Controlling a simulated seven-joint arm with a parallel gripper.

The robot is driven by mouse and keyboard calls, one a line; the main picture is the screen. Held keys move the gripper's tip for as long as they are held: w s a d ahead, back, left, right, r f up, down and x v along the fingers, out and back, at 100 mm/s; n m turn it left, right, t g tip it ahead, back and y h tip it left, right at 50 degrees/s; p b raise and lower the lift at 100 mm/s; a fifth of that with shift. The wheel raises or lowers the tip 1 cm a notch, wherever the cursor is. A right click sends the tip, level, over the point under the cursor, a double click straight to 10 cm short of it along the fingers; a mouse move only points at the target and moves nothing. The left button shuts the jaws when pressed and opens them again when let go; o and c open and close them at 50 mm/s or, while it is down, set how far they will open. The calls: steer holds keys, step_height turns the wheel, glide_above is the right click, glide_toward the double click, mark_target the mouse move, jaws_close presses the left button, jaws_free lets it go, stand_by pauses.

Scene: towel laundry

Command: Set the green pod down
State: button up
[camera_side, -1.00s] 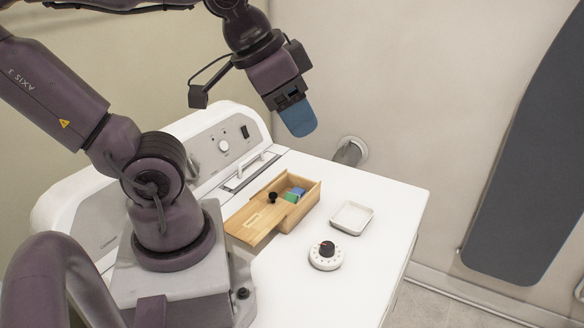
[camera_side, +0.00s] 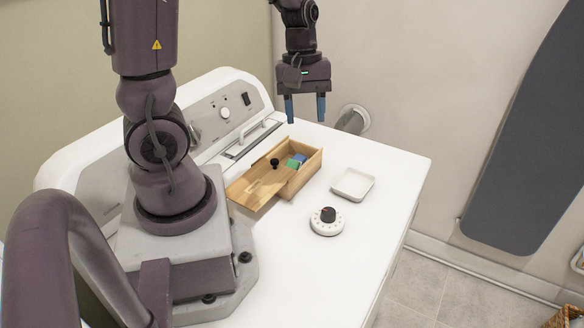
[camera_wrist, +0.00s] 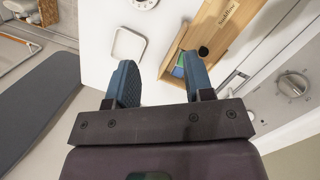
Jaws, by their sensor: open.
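The green pod (camera_side: 293,164) lies inside the open end of a wooden box (camera_side: 310,169), beside a blue pod (camera_side: 300,157). In the wrist view the green pod (camera_wrist: 179,69) is partly hidden behind a finger. The box's sliding lid (camera_side: 256,185), with a black knob (camera_side: 275,162), is partly drawn toward the lower left. A small white tray (camera_side: 353,184) stands to the right of the box and looks empty. My gripper (camera_side: 305,108) is open and empty, fingers pointing down, above the washer's back right part. Its two blue fingers (camera_wrist: 162,85) show in the wrist view.
A white timer with a black knob (camera_side: 327,220) stands in front of the tray. The white washer top (camera_side: 290,270) is clear around them. The control panel (camera_side: 215,118) rises at the back left. A grey ironing board (camera_side: 525,140) hangs on the right wall.

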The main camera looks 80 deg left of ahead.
steer(key=s+a+f+n, duration=0.1)
steer(key=a+f+n, duration=0.7)
steer(key=n, duration=2.3)
glide_toward(292, 164)
steer(key=x, duration=1)
steer(key=shift+c, duration=0.5)
steer(key=c, duration=0.6)
